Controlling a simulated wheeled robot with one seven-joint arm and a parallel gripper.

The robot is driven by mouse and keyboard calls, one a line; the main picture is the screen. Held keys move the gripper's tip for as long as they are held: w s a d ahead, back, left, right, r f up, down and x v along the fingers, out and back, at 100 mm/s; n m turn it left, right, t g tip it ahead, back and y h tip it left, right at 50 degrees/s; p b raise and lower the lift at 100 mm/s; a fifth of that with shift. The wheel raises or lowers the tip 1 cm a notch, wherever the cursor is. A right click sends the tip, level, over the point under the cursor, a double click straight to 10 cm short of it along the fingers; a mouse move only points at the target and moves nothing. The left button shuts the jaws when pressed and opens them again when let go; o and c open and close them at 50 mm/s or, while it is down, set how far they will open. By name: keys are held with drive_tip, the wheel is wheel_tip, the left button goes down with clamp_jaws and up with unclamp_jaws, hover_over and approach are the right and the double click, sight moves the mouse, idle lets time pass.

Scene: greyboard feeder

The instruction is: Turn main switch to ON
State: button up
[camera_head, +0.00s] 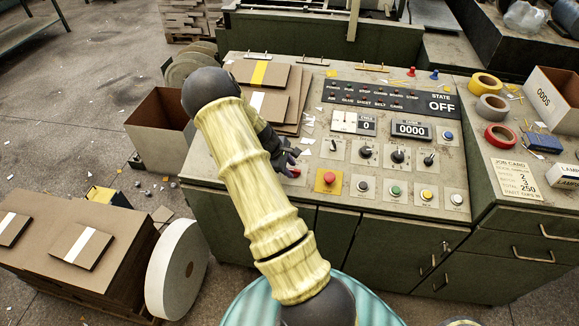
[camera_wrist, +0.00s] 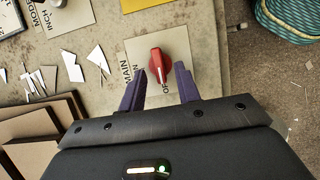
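The main switch (camera_wrist: 158,64) is a red rotary knob on a cream plate marked MAIN in the wrist view. In the head view only a bit of red shows beside my gripper (camera_head: 291,155). My gripper, also in the wrist view (camera_wrist: 161,69), is open and empty. Its two dark purple fingers stand on either side of the knob's near end, with gaps visible. I cannot tell how high the tips are above the plate. The state display (camera_head: 441,104) reads OFF.
The grey control panel (camera_head: 225,170) carries a red push button (camera_head: 329,179) on yellow, several black knobs and coloured buttons right of my gripper. Stacked brown boards (camera_head: 262,76) lie behind my arm. Tape rolls (camera_head: 486,84) and an open box (camera_head: 551,99) stand at right.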

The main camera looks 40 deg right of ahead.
drive_tip(key=shift+d+f, duration=0.1)
drive_tip(key=shift+f, duration=0.15)
drive_tip(key=shift+c, duration=0.2)
clamp_jaws()
